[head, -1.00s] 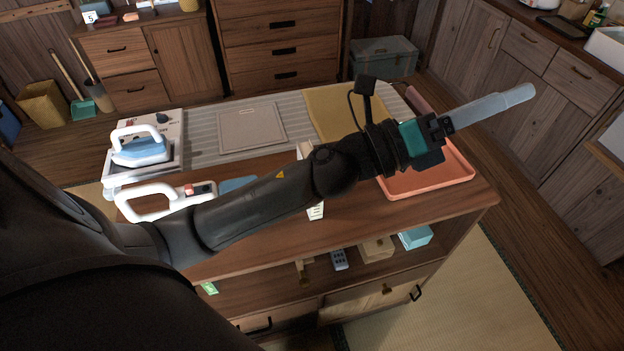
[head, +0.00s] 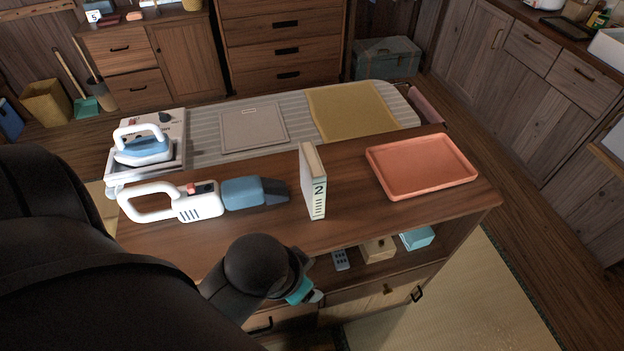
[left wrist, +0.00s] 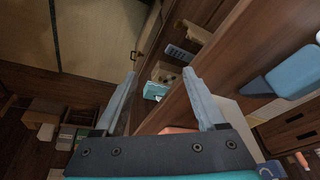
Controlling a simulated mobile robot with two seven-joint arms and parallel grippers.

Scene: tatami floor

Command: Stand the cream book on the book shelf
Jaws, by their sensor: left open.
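The cream book (head: 314,182) stands upright on the wooden cabinet top, its spine with a black "2" facing me in the head view. My left gripper (head: 314,297) is low in front of the cabinet's front edge, apart from the book and mostly hidden behind its own wrist. In the left wrist view its two fingers (left wrist: 159,75) are spread with nothing between them. My right gripper is not in view. I cannot make out a book shelf for certain.
A handheld vacuum (head: 190,202) lies left of the book and a coral tray (head: 425,192) lies right of it. An iron (head: 142,148) stands at the back left. Below the top, an open shelf holds a remote (head: 340,260), a wooden box (head: 378,249) and a teal box (head: 417,238).

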